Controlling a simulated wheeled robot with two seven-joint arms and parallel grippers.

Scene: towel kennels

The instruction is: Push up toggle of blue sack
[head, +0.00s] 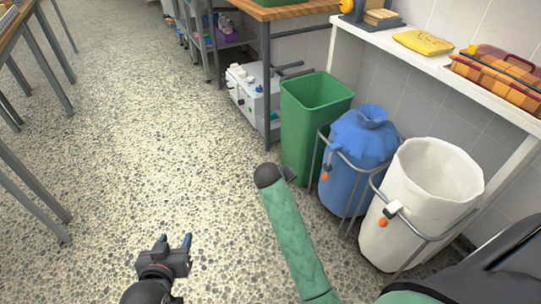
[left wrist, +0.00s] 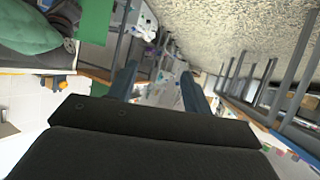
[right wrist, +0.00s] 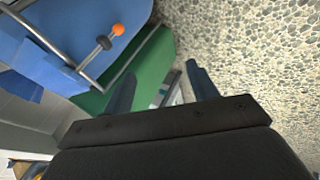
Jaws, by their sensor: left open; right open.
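The blue sack (head: 357,150) hangs in a metal wire frame between the green bin and the white sack, its top gathered in. Its dark toggle (head: 328,167) sits on the front side near the frame, with an orange ball (head: 325,177) at it. In the right wrist view the toggle (right wrist: 103,43) and orange ball (right wrist: 118,30) show at the upper left against the blue cloth. My right gripper (right wrist: 160,85) is open and empty, apart from the toggle; in the head view it is mostly hidden beyond my green-sleeved arm. My left gripper (head: 175,240) is open and empty over the floor.
The green bin (head: 310,105) stands left of the blue sack. The open white sack (head: 415,200) with its own toggle stands at right. A white shelf (head: 400,40) with a yellow packet (head: 423,42) runs above. The speckled floor (head: 150,120) at left is clear.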

